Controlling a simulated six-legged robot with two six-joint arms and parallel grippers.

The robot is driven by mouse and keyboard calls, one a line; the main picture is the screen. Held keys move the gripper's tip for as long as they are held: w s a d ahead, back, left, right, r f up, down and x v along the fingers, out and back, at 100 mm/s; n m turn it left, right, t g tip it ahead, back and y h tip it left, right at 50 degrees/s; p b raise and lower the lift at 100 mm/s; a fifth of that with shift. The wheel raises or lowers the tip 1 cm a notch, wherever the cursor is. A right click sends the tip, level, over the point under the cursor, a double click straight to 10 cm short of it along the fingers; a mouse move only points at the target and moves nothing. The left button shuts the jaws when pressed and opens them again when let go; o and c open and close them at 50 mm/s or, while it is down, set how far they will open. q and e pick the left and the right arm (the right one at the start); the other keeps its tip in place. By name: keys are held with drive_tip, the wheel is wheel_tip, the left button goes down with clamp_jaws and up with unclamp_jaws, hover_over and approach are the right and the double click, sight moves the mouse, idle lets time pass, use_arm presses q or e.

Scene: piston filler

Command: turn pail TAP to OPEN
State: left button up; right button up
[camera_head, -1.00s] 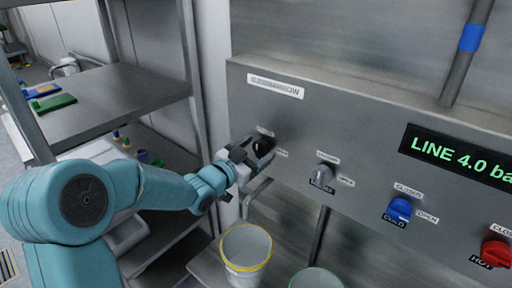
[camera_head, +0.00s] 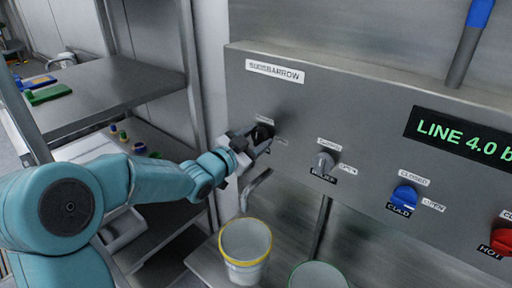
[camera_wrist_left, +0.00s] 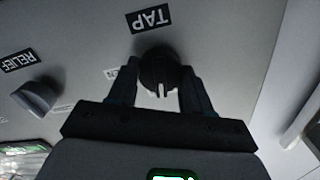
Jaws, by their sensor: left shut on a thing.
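The black TAP knob (camera_head: 262,132) is at the left end of the steel panel (camera_head: 340,108). My left gripper (camera_head: 254,143) is shut on it. In the left wrist view the dark knob (camera_wrist_left: 160,72) sits between the two fingers of my left gripper (camera_wrist_left: 160,85), with the TAP label (camera_wrist_left: 149,18) beside it. The knob's own labels are partly hidden by the gripper, so its setting cannot be read clearly. A white pail with a yellow rim (camera_head: 246,246) stands below the panel's left end. My right gripper is not in view.
To the right on the panel are a grey RELIEF knob (camera_head: 325,163), a blue COLD knob (camera_head: 404,199) and a red HOT knob (camera_head: 503,241). A display (camera_head: 462,136) reads LINE 4.0. A green-rimmed pail (camera_head: 318,276) stands below. Steel shelves (camera_head: 115,92) are on the left.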

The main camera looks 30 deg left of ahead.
use_arm(q)
drive_tip(key=m+b, duration=0.2)
drive_tip(key=b, duration=0.1)
drive_tip(key=m+b, duration=0.2)
drive_tip(key=b, duration=0.1)
drive_tip(key=m+b, duration=0.3)
drive_tip(key=shift+d+f, duration=0.1)
drive_tip(key=shift+f, duration=0.2)
drive_tip(key=m+b, duration=0.3)
drive_tip(key=m, duration=0.1)
drive_tip(key=shift+m+b, duration=1.25)
drive_tip(key=shift+m, duration=1.25)
drive_tip(key=o, duration=1)
drive_tip(key=shift+r, duration=0.1)
drive_tip(key=shift+o, duration=0.2)
drive_tip(key=s+a+p, duration=0.1)
drive_tip(key=s, duration=1.5)
drive_tip(key=shift+s, duration=0.15)
drive_tip(key=shift+s+a, duration=0.1)
